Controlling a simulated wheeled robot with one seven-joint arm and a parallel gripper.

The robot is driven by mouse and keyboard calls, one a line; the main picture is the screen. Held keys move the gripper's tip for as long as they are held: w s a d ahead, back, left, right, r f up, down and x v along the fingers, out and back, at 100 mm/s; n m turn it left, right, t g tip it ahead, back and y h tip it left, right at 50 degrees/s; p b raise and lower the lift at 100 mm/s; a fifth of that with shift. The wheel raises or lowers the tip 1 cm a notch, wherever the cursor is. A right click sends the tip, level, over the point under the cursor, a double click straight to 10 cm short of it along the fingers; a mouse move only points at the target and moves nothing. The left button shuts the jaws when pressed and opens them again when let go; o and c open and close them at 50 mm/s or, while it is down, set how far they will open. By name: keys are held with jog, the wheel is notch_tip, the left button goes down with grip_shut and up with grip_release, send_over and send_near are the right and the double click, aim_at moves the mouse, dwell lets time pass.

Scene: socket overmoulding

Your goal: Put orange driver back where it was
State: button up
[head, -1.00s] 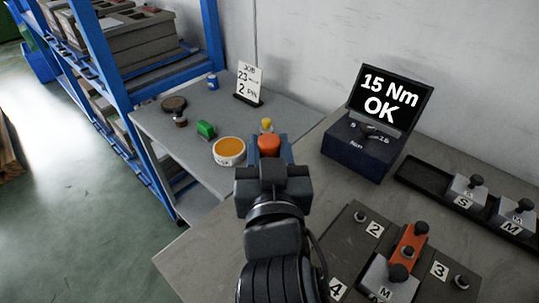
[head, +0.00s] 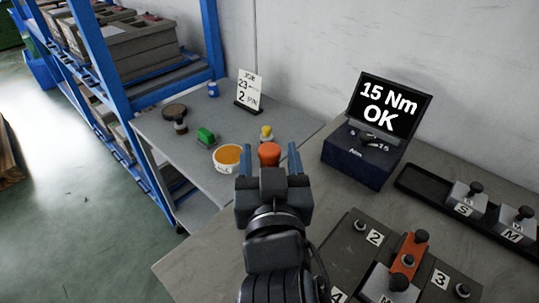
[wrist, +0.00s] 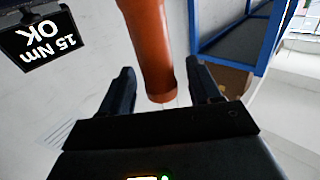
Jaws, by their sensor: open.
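The orange driver (head: 268,155) shows in the head view as a rounded orange top just beyond my gripper, at the near end of the grey side table. My gripper (head: 267,149) is open, with one blue finger on each side of the driver and gaps between. In the wrist view, the driver (wrist: 152,45) is a long orange cylinder running from the top edge down between the spread fingers of my gripper (wrist: 162,76). I see no finger touching it. Its lower part is hidden in the head view, so I cannot tell what supports it.
The torque display (head: 387,104) reads 15 Nm OK. A fixture plate (head: 345,235) and a black tray (head: 430,187) lie at right. Blue shelving (head: 95,60) stands left.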

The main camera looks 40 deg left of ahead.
jog(key=v, duration=1.1)
jog(key=shift+s+d+b, duration=0.2)
jog(key=shift+d+b, duration=0.05)
jog(key=shift+b, duration=0.2)
dwell(1.5)
